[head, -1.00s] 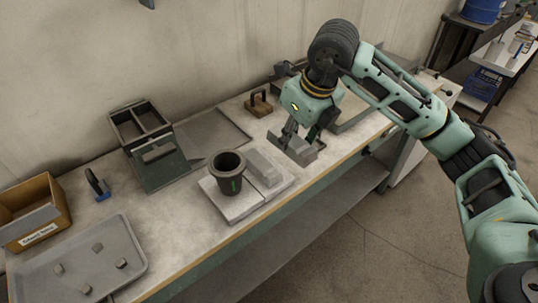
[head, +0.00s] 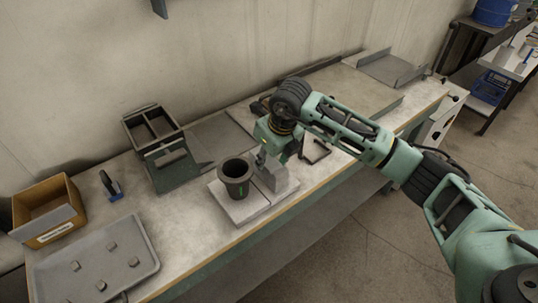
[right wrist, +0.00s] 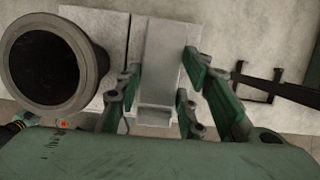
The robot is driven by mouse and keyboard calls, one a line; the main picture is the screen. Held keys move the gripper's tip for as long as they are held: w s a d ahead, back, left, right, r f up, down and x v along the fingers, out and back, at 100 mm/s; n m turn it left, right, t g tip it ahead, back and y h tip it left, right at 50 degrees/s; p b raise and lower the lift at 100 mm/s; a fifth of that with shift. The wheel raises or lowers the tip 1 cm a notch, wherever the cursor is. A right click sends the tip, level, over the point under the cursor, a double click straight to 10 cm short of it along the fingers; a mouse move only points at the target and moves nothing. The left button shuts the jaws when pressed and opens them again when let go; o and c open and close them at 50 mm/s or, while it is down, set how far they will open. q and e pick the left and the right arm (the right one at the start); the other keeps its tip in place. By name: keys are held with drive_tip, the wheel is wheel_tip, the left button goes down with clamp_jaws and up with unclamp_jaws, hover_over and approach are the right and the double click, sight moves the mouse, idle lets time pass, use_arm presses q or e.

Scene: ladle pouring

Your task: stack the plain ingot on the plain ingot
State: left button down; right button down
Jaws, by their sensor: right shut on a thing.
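My right gripper (head: 264,163) is shut on a plain grey ingot (head: 277,180), over the right part of the pale slabs (head: 236,210). The held ingot also shows between the fingers in the right wrist view (right wrist: 158,65). The other plain ingot is mostly hidden behind the held ingot and gripper. I cannot tell whether the two touch. A dark crucible (head: 236,180) with a green mark stands on the slabs just left of the gripper; it is at the upper left in the right wrist view (right wrist: 52,62). My left gripper is not in view.
A grey tray (head: 62,285) with small lumps, a cardboard box (head: 50,230), a blue-handled tool (head: 112,187) and a dark divided bin (head: 150,130) stand to the left. A black handle-like frame (head: 318,152) lies right of the gripper. The bench's right part is mostly open.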

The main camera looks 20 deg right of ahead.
drive_tip(key=shift+f, duration=0.15)
drive_tip(key=c, duration=1.2)
unclamp_jaws()
drive_tip(key=shift+r, duration=0.5)
drive_tip(key=b+v, duration=0.2)
drive_tip(key=v, duration=0.9)
drive_tip(key=shift+s+r, duration=0.2)
